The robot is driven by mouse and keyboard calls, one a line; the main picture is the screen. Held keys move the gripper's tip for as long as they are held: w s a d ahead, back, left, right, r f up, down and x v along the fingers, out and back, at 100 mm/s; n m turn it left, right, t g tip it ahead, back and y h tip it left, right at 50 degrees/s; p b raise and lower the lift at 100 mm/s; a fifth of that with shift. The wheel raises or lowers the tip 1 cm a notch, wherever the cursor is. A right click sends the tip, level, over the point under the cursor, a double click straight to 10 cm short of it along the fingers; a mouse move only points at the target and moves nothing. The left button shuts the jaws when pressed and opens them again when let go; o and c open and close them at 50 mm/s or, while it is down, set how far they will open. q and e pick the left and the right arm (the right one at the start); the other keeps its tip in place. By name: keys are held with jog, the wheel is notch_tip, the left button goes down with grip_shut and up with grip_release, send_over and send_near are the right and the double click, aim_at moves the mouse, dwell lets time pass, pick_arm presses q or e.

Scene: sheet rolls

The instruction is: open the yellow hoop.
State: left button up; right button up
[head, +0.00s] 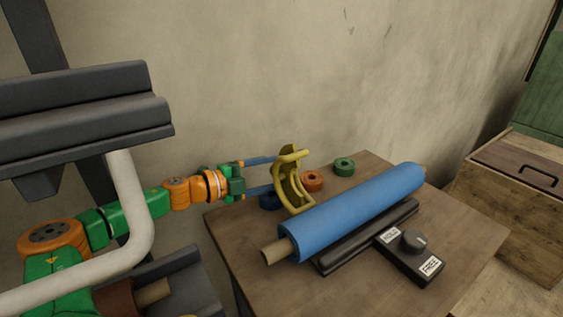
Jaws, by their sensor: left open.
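The yellow hoop (287,184) is a curved band standing up at the back left side of the blue roll (355,207), with a short bar at its top. I cannot tell whether it touches the roll or how far it is open. My left gripper (273,174) comes in from the left with two blue fingers, spread apart, one above the other. Their tips are close beside the hoop's left side; contact is unclear. The roll lies slantwise on a dark stand, its cardboard core (274,253) sticking out at the near end. My right gripper is out of view.
Behind the hoop lie an orange ring (312,181), a green ring (344,166) and a partly hidden dark blue ring (270,201). A black knob box (411,256) sits in front of the roll. A wooden crate (515,205) stands right of the table (365,287).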

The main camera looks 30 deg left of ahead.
aim_at(289, 170)
pick_arm(q)
jog(key=p+x, duration=0.1)
jog(key=x, duration=0.4)
jog(key=shift+d+r+p, duration=0.15)
jog(key=shift+d+p, duration=0.05)
jog(key=shift+p, duration=0.2)
jog(key=shift+w+d, duration=0.15)
jog(key=shift+w, duration=0.15)
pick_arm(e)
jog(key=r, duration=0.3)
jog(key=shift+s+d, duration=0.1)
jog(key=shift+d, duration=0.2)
pick_arm(q)
grip_shut()
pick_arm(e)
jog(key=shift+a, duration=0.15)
